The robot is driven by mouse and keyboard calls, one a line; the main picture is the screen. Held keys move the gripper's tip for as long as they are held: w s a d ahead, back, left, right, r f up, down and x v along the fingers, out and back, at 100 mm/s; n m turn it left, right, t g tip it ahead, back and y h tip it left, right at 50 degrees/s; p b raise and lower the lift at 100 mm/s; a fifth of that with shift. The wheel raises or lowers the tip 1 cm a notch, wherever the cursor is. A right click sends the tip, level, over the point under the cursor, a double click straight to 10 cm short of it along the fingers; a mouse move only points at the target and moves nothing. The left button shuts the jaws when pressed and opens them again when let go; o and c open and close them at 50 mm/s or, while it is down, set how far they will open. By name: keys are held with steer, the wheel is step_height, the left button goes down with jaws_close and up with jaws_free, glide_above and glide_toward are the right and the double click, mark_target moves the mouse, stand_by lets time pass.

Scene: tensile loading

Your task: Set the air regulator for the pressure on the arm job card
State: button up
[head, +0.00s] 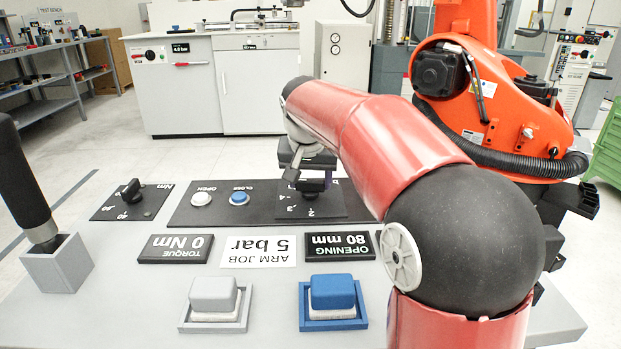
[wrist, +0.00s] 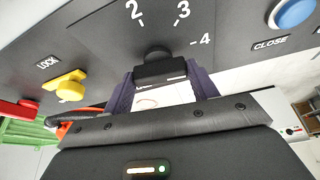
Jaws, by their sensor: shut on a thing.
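The arm job card (head: 258,251) lies on the table and reads "ARM JOB 5 bar", upside down in the head view. The air regulator's scale plate (head: 332,208) is on the black panel behind it. My gripper (head: 308,181) is over this plate, pointing down. In the wrist view my gripper (wrist: 161,84) has its dark fingers on either side of the black regulator knob (wrist: 155,66), shut on it. The scale marks 2, 3 and 4 show beside the knob. The knob's pointer and the other marks are hidden, so I cannot tell its setting.
A white OPEN button (head: 201,198) and blue CLOSE button (head: 239,198) sit left of the regulator. A torque dial (head: 131,190) is further left. A yellow LOCK knob (wrist: 68,88) is close to my gripper. Displays read "0 Nm" (head: 175,248) and "80 mm" (head: 339,246).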

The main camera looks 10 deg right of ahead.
steer(key=shift+a+m+h, duration=0.1)
steer(key=shift+m+h, duration=0.3)
steer(key=shift+m, duration=0.7)
steer(key=shift+g, duration=0.3)
steer(key=o, duration=1)
steer(key=v, duration=0.7)
steer(key=shift+r, duration=0.35)
steer(key=shift+s+a, duration=0.1)
steer(key=shift+a, duration=0.05)
